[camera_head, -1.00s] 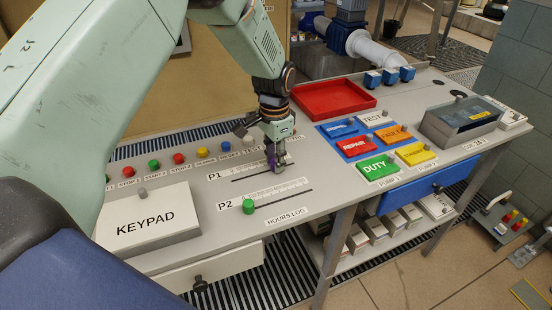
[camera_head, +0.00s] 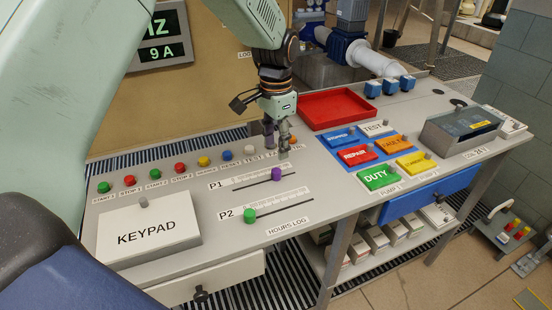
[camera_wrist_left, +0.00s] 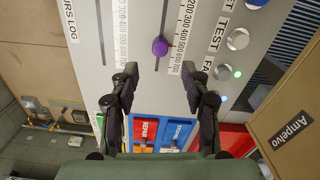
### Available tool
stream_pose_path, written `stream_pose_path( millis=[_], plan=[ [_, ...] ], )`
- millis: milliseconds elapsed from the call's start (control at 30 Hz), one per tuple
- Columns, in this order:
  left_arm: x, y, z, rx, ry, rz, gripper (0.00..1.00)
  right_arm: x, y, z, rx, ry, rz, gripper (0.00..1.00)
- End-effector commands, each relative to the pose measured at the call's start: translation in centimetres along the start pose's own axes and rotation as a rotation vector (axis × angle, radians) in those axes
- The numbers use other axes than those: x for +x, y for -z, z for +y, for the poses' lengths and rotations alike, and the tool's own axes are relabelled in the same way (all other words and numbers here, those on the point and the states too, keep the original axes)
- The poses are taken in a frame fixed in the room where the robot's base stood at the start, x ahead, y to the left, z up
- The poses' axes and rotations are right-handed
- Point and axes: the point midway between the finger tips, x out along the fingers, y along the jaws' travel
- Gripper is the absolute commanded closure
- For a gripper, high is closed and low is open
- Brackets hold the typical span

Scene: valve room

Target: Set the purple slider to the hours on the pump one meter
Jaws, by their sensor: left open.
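The purple slider knob (camera_head: 276,174) sits on the P1 track, right of the middle of its printed scale. A green knob (camera_head: 249,215) sits near the left end of the P2 track, above the HOURS LOG label (camera_head: 288,226). My right gripper is not in view.
A keypad box (camera_head: 148,230) and a row of coloured buttons (camera_head: 155,173) lie left. A red tray (camera_head: 338,108), coloured tags (camera_head: 378,177) and a grey box (camera_head: 460,128) stand right. A display (camera_head: 160,38) reading "9 A" is partly hidden behind my arm.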

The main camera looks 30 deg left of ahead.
Motion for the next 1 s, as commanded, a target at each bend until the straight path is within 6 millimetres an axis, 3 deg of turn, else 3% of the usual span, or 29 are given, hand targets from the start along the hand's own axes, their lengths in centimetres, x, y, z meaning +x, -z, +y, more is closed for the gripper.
stream_pose_path(
  millis=[100, 233, 833, 1000],
  plan=[
    [-2.0, 0.0, 0.0, 0.000, 0.001, 0.002, 0.53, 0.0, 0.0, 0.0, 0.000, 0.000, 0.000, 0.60],
    [-3.2, 0.0, 0.0, -0.001, 0.000, 0.001, 0.53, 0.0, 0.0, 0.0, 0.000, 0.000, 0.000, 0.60],
    [-3.8, 0.0, 0.0, 0.000, 0.000, 0.000, 0.53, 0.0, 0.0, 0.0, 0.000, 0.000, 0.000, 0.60],
    [-5.5, 0.0, 0.0, 0.000, 0.000, 0.000, 0.53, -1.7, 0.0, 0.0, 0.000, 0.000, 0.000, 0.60]
  ],
)
